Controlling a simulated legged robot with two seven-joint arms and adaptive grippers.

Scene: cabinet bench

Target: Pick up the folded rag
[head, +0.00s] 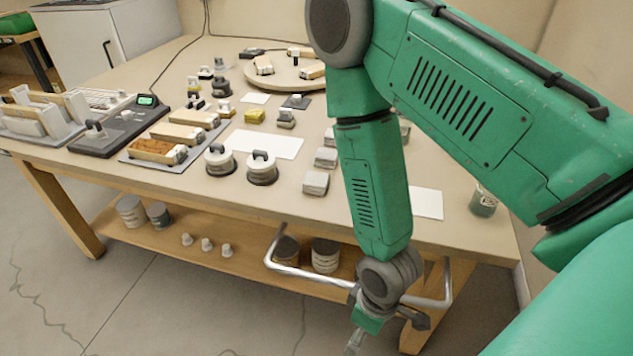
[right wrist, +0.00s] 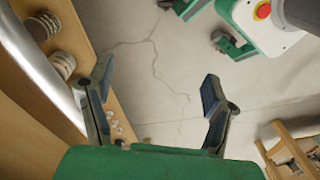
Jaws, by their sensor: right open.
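I cannot tell for sure which thing is the folded rag. Small pale grey folded-looking blocks lie near the table's front edge, one in front (head: 315,183) and one behind it (head: 326,157). A small yellow block (head: 255,116) lies farther back. My right gripper (right wrist: 157,92) is open and empty in the right wrist view, with floor behind its fingers. In the head view it hangs at the bottom edge, in front of the table and below its top, partly cut off. My right arm hides part of the tabletop. My left gripper is not in view.
The table (head: 290,205) holds two round lidded pots, brushes, white sheets (head: 265,143) and a round board (head: 285,78). A metal rail (head: 300,272) sticks out in front near my right gripper. The lower shelf (head: 215,262) holds tins and small white pieces. A jar (head: 484,201) stands right.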

